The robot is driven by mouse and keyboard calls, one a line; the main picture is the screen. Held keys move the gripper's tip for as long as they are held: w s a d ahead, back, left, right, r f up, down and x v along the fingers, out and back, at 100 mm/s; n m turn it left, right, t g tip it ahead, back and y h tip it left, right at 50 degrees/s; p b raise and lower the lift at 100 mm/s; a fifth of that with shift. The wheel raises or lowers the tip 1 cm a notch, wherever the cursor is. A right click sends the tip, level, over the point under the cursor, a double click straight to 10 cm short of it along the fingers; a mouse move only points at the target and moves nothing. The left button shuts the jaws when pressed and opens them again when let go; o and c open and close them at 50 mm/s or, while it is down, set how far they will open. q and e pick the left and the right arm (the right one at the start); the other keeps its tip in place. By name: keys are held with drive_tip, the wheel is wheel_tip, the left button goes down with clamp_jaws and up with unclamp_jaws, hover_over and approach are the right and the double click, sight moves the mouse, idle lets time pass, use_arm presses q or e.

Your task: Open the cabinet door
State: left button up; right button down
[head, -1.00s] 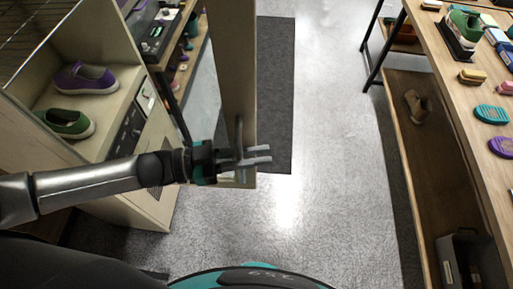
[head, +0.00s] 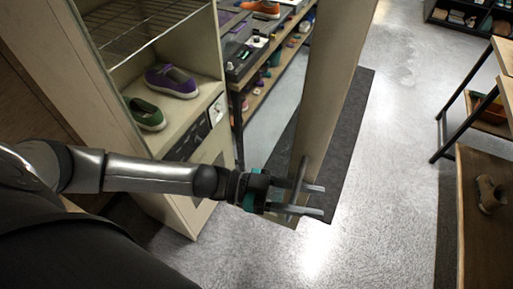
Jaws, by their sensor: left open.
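The cabinet (head: 170,212) stands at the left, beige, its interior exposed. The cabinet door (head: 338,75) is a tall beige panel, swung out away from the cabinet opening, with a wide gap between them. A thin grey upright handle (head: 303,168) is at the door's lower part. My left gripper (head: 318,200) is open at the handle; its two fingers point right and cross the handle's line. I cannot tell whether they touch it. My right gripper is not in view.
Behind the door gap is a shelf unit (head: 262,62) with small items and an orange shoe (head: 261,9). A dark mat (head: 345,150) lies beside the door. A wooden bench (head: 480,240) with a brown shoe (head: 490,194) is at right. The floor between is clear.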

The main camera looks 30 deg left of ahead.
use_arm(q)
drive_tip(key=b+v, duration=0.3)
drive_tip(key=v, duration=1.2)
